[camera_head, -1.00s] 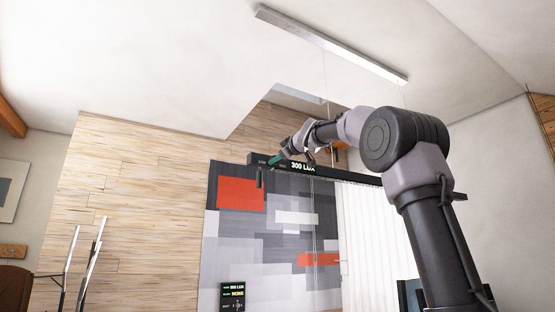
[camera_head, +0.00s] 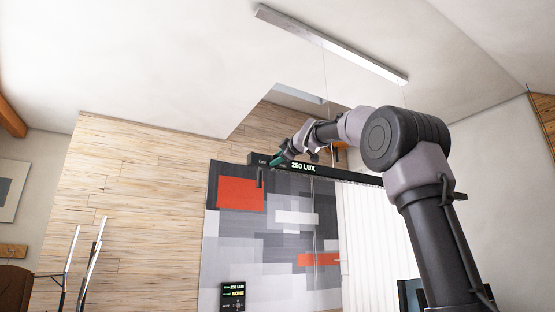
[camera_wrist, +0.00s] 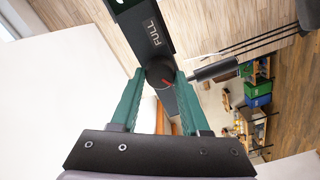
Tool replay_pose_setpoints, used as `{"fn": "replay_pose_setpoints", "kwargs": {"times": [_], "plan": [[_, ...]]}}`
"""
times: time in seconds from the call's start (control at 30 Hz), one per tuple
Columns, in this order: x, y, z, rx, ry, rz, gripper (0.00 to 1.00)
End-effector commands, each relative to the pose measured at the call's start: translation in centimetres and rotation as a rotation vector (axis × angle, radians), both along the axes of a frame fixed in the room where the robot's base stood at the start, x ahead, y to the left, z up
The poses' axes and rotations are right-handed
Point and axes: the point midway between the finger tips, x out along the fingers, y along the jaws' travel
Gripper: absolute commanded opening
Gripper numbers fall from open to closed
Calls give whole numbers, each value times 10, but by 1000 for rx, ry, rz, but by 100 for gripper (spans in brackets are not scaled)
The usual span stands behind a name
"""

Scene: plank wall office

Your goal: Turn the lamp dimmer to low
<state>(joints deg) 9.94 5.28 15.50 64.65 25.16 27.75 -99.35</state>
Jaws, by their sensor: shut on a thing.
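The lamp dimmer is a dark round knob (camera_wrist: 160,73) with a red pointer mark, on a long black bar (camera_wrist: 148,35) in the wrist view. The word FULL is printed on the bar near the knob. My gripper (camera_wrist: 161,78) has its green fingers on both sides of the knob and is shut on it. In the head view my gripper (camera_head: 276,161) is at the left end of the black bar (camera_head: 345,175), hiding the knob there. The bar's lit display (camera_head: 303,168) reads 250 LUX. A long lamp (camera_head: 330,43) hangs from thin wires near the ceiling.
A black cylinder (camera_wrist: 216,70) sticks out beside the knob. A grey, white and red patterned panel (camera_head: 270,245) hangs below the bar, with a small black readout (camera_head: 232,297) showing 250 LUX. A white curtain (camera_head: 372,235) is at the right.

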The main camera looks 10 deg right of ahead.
Motion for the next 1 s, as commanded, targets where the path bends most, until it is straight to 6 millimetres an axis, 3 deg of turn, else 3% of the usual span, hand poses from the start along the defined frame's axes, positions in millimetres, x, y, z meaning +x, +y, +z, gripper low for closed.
{"fn": "replay_pose_setpoints", "kwargs": {"times": [0.1, 0.13, 0.2, 0.57, 0.77, 1.0], "plan": [[0, 0, 0, 0, 0, -1, 0], [0, 0, 0, 0, 0, -1, 53], [0, 0, 0, 0, 0, -1, 75], [-3, -1, 1, 1, -1, -1, 75], [-30, -11, 1, 1, -2, -5, 75], [-76, -24, 1, 0, -1, -2, 75]]}}
